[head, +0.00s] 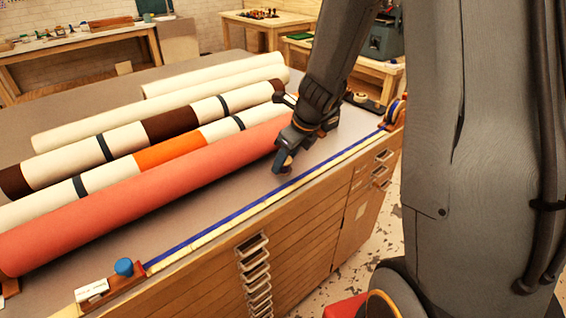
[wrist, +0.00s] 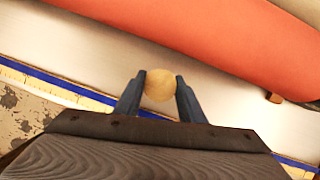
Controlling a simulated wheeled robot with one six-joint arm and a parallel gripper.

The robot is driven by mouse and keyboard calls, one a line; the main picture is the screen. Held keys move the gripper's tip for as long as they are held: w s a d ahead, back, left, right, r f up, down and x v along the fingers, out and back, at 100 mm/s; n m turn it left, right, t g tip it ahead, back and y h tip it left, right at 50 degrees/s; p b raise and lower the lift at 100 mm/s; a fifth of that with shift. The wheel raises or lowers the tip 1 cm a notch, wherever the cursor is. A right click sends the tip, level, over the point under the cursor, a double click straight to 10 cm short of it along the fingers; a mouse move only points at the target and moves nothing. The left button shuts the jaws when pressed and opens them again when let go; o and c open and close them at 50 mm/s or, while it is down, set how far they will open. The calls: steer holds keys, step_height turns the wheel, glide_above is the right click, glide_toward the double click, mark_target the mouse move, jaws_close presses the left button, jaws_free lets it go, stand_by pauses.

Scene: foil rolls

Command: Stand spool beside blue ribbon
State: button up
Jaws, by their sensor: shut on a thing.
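My gripper (head: 282,168) is low over the grey table top, between the coral roll and the front edge. In the wrist view its two blue fingers (wrist: 160,92) are shut on a round tan thing (wrist: 160,84), seen end-on, which looks like the spool. Its lower part is hidden, so I cannot tell whether it touches the table. The blue ribbon (head: 230,221) runs as a long strip along the table's front edge beside a pale yellow strip. In the wrist view the ribbon (wrist: 65,84) passes left of and below the fingers, apart from the spool.
A long coral roll (head: 150,201) lies close behind my gripper, with several cream, brown and orange banded rolls beyond. A wooden block with a blue knob (head: 123,267) sits at the front left corner. An orange reel (head: 397,110) stands at the right end.

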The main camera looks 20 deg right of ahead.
steer(key=shift+f, duration=0.15)
steer(key=o, duration=1)
steer(key=shift+o, duration=0.2)
steer(key=v, duration=1.1)
steer(key=s+a+f+n+g+h, duration=0.1)
steer(key=s+n, duration=0.5)
steer(key=n, duration=0.8)
steer(key=s+a+f+n+h, duration=0.1)
steer(key=s+n, duration=0.6)
steer(key=n, duration=0.8)
step_height(320, 180, down, 3)
steer(key=shift+s+a+r+g+h+p, duration=0.15)
steer(key=shift+s+a+g+h+p, duration=0.15)
steer(key=shift+a+g+p, duration=0.15)
